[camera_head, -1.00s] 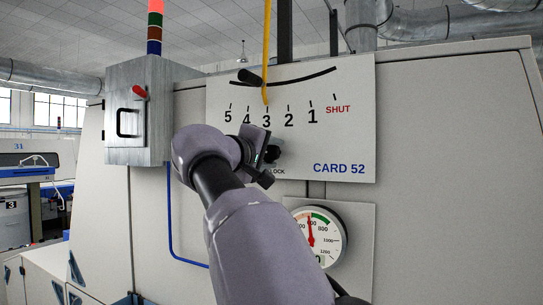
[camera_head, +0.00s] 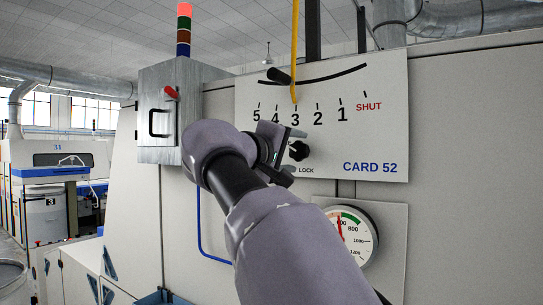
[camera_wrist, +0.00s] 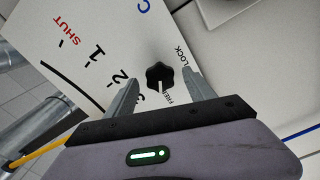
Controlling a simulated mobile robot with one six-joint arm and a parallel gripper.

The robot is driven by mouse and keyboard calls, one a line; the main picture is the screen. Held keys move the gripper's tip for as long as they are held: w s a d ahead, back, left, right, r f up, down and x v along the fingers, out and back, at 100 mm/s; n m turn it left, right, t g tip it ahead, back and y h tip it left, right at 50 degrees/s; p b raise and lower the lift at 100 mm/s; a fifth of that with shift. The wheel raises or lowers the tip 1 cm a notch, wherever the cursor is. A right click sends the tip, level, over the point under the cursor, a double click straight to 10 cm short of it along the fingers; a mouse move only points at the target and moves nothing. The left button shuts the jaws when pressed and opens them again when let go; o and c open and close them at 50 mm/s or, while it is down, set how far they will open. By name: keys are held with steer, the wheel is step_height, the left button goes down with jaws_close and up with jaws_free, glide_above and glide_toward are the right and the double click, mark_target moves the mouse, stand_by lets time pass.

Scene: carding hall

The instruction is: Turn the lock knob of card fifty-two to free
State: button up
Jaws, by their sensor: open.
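The black lobed lock knob (camera_head: 299,151) is on the white card 52 panel (camera_head: 385,130), below the number scale. It also shows in the wrist view (camera_wrist: 160,76), with a white mark on it pointing down in that picture, beside the word FREE (camera_wrist: 168,97). The word LOCK (camera_wrist: 181,57) is to the knob's right there. My gripper (camera_wrist: 162,80) is open, with one finger on each side of the knob in the wrist view; I see no contact. In the head view my gripper (camera_head: 291,152) is at the knob's left, and its lower finger is near the LOCK label.
A black lever handle (camera_head: 279,75) and a yellow strip (camera_head: 294,55) are above the scale; the strip's end is near 3. A round gauge (camera_head: 353,238) is below.

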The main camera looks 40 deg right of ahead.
steer(key=v, duration=1.3)
steer(key=shift+a, duration=0.2)
steer(key=shift+s, duration=0.15)
